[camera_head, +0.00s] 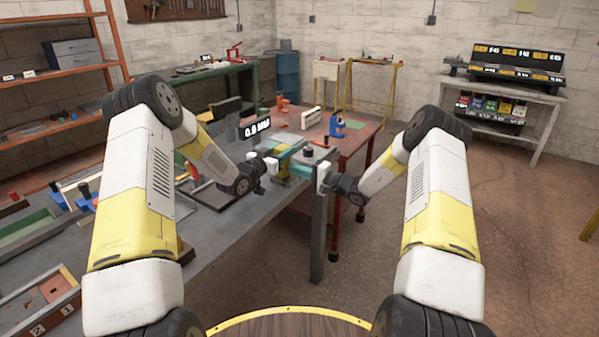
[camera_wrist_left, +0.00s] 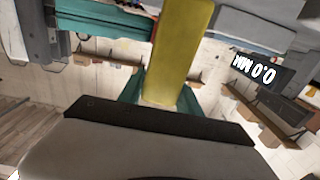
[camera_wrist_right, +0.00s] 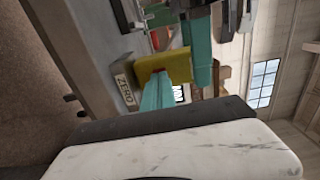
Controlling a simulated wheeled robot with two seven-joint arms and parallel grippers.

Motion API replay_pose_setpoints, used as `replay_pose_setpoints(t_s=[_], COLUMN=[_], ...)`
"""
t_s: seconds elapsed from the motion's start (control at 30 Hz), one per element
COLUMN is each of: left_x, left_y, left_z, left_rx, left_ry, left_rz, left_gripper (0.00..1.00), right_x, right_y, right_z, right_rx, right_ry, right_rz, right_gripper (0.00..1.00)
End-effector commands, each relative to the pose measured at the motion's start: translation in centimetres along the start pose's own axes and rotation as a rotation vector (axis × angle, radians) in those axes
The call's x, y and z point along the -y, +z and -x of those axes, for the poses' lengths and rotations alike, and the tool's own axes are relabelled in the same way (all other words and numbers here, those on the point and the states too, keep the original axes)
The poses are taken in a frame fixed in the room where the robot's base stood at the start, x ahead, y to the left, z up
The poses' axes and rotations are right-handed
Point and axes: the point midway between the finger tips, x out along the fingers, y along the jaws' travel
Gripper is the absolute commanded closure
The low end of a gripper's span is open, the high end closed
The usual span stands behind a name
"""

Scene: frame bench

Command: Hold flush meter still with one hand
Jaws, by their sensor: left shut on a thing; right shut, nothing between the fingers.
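The flush meter shows a yellow bar-shaped body in the left wrist view (camera_wrist_left: 180,50). My left gripper (camera_wrist_left: 160,92) is shut on this body, with a teal finger on each side. In the right wrist view the yellow body (camera_wrist_right: 168,68) lies just beyond the closed teal fingertips of my right gripper (camera_wrist_right: 156,88), which hold nothing. I cannot tell whether they touch it. A plate marked ZERO (camera_wrist_right: 123,88) is beside those fingertips. A black display (camera_head: 255,129) reads 0.0 MM in the head view.
The grey bench (camera_head: 235,225) runs to the left, with trays and a numbered box (camera_head: 40,305) on it. A red-topped table (camera_head: 345,140) with small tools stands behind. A shelf rack (camera_head: 60,75) stands at left. The floor at right (camera_head: 520,240) is clear.

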Motion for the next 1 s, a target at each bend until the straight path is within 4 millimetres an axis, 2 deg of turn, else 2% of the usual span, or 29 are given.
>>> replay_pose_setpoints(t_s=[0.03,0.27,0.43,0.57,0.8,1.0], left_x=[-0.9,-1.1,-1.2,-1.1,-0.9,-0.7], left_y=[0.2,0.4,0.6,0.6,0.5,0.5], left_z=[-0.1,-0.1,-0.1,-0.1,-0.1,0.0], left_rx=[0.004,0.008,0.011,0.012,0.011,0.010], left_ry=[0.014,0.019,0.020,0.018,0.014,0.011], left_rz=[0.007,0.009,0.011,0.011,0.009,0.007], left_gripper=[1.00,1.00,1.00,1.00,1.00,1.00], right_x=[0.1,0.2,0.2,0.1,0.0,0.0], right_y=[0.1,0.2,0.1,-0.1,-0.2,-0.2], right_z=[-0.3,-0.3,0.9,3.5,9.2,12.6], right_rx=[0.001,0.003,0.002,-0.003,-0.005,-0.004], right_ry=[-0.002,-0.004,-0.003,-0.001,0.001,0.001], right_rz=[0.000,0.000,0.000,0.000,-0.001,0.000], right_gripper=[1.00,1.00,1.00,1.00,1.00,1.00])
